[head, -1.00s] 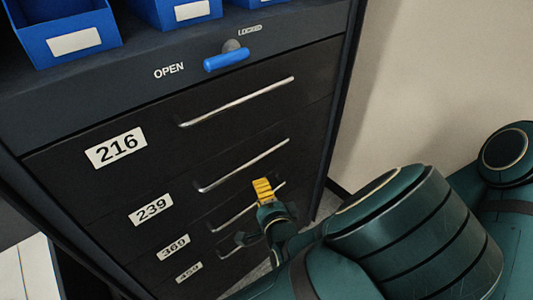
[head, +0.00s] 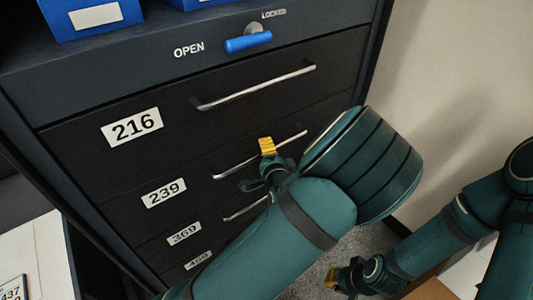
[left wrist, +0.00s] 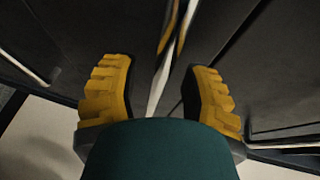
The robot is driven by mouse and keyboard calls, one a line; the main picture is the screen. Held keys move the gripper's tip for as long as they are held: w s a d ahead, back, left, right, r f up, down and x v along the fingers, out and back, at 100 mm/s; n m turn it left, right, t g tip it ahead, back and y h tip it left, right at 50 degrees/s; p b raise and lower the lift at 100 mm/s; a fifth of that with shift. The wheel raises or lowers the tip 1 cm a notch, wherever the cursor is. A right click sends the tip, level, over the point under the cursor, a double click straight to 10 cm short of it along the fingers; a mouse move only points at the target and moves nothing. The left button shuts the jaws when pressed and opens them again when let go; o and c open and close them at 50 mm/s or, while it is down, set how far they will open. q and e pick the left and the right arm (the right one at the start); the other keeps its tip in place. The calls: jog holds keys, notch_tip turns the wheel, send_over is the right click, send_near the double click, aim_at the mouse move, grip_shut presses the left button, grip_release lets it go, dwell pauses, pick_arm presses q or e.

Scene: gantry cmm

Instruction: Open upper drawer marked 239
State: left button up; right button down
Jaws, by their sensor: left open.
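The drawer marked 239 (head: 164,192) is the second drawer down in the dark cabinet, and its front looks flush with the others. Its silver bar handle (head: 231,170) slants up to the right. My left gripper (head: 267,147) is at the middle of this handle, with yellow fingertips showing. In the left wrist view my left gripper (left wrist: 160,95) is open, and a bright bar (left wrist: 158,90) runs between its two fingers with gaps on both sides. My right gripper (head: 335,279) is low at the right, away from the cabinet; its jaw opening is unclear.
Drawer 216 (head: 132,126) is above and drawer 369 (head: 184,233) below, both shut. A blue lever (head: 248,43) sits beside the OPEN mark. A blue bin (head: 95,17) stands on top. A pale wall (head: 450,100) is at the right.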

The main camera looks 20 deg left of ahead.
pick_arm(q)
jog(key=shift+w+a, duration=0.1)
jog(key=shift+w, duration=0.1)
grip_shut()
jog(key=shift+s, duration=0.1)
